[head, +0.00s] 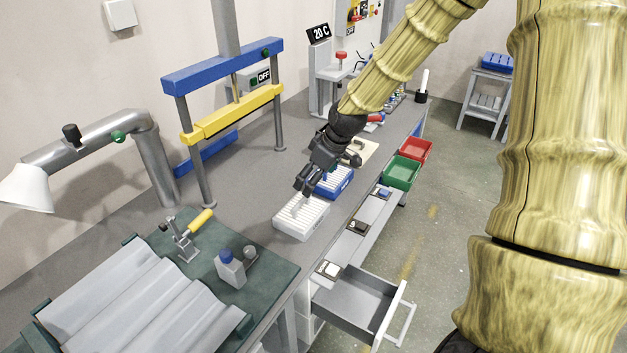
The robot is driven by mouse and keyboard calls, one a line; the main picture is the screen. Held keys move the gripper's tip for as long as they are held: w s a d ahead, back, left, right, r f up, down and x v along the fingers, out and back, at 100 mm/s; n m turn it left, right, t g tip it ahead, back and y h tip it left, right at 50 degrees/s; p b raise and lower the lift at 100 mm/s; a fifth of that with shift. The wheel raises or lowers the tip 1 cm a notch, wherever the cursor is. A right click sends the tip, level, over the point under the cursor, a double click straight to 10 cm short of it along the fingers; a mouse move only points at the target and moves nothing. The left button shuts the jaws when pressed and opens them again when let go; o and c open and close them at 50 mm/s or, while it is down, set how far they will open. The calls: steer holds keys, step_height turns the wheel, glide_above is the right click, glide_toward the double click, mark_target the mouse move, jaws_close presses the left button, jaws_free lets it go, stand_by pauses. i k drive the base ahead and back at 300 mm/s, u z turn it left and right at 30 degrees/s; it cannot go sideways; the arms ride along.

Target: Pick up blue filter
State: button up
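A blue-framed block with white ridges on top, which looks like the blue filter (342,185), sits on the grey bench, partly hidden behind my gripper. A similar white ridged block (301,222) sits just in front of it, nearer the camera. My gripper (302,190) points down and to the left, with its dark fingers over the far part of the white block and left of the blue one. I cannot tell whether the fingers touch either block, or how far apart they are. A pale piece shows just below the fingertips; it is too small to identify.
A press with a blue top beam (222,66) and yellow crossbar stands behind. A green mat (268,274) carries a corrugated sheet (130,300), a toggle clamp and a blue-capped bottle (230,268). An open drawer (358,303) juts from the front. Green (401,173) and red bins hang along the edge.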

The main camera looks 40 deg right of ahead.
mark_target(330, 185)
steer(key=z, duration=1.25)
